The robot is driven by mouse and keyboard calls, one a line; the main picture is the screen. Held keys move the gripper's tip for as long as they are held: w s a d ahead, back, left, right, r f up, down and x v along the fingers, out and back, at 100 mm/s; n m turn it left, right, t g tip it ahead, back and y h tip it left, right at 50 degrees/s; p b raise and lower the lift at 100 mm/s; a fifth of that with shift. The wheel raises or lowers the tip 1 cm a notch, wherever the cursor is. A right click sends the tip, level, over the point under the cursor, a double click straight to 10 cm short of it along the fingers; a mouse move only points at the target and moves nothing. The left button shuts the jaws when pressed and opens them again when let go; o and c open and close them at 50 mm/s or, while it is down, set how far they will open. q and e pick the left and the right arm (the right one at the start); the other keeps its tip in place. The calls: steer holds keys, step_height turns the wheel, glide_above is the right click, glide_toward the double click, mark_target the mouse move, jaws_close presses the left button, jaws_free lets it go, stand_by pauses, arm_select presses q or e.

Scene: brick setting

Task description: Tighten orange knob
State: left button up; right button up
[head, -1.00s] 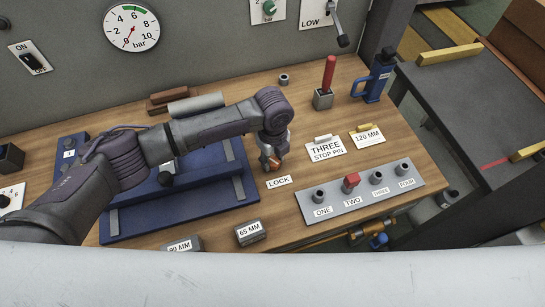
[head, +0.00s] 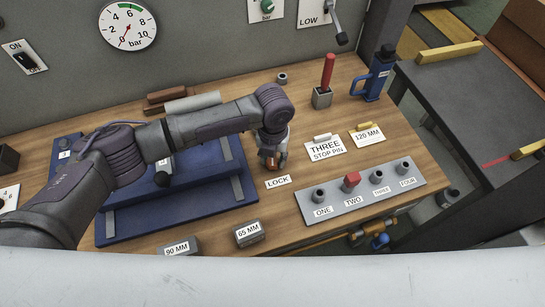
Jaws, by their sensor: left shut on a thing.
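The orange knob (head: 272,164) stands on the wooden bench just behind the LOCK label (head: 278,181). Only a small part of it shows between my fingers. My left gripper (head: 272,161) reaches down over it from above and is shut on it. Its fingers hide most of the knob, so I cannot see how far it is turned. My right gripper is not in view.
A blue fixture (head: 180,205) lies under my left arm. A grey panel (head: 335,212) with pegs ONE to FOUR stands at the right; a red piece (head: 351,179) sits on TWO. Blocks marked 65 MM (head: 249,233) and 90 MM (head: 180,247) are near the front edge.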

arm_select(q)
steer(key=shift+m, duration=0.9)
steer(key=o, duration=1.1)
steer(key=shift+o, duration=0.2)
step_height(320, 180, up, 12)
